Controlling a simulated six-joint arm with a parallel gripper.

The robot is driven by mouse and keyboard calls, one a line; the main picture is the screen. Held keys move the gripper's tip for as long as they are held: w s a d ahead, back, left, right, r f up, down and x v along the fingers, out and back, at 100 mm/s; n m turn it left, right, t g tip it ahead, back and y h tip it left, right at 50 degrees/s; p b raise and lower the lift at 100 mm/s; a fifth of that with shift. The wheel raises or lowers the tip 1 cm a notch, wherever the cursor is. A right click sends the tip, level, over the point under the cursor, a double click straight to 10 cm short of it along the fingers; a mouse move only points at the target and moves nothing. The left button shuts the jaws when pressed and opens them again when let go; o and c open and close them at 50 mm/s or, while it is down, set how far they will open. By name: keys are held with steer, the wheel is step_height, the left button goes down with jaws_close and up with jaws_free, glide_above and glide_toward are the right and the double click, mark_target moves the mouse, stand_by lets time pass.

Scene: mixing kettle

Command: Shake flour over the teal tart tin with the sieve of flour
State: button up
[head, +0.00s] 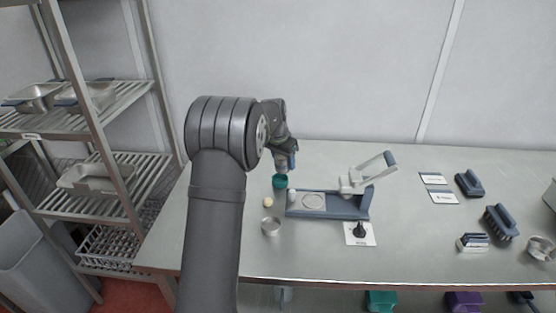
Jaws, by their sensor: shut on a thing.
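The teal tart tin (280,182) is a small teal round thing on the steel table, left of the blue-based press. My gripper (285,166) is just above and slightly behind the tin in the picture, pointing down. It is shut on what looks like the sieve of flour. The sieve is mostly hidden by the gripper and too small to make out clearly. I cannot tell how far it is above the tin, and no falling flour is visible.
A blue-based press with a raised lever (362,210) stands right of the tin. A metal cup (270,226) and a small pale ball (268,202) are nearer the front. Brushes (500,222) and cards (444,197) lie right.

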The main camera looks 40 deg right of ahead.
mark_target(276, 154)
steer(key=shift+s+d, duration=0.15)
steer(key=shift+w+a, duration=0.9)
steer(key=shift+w, duration=0.2)
steer(key=shift+r, duration=1.5)
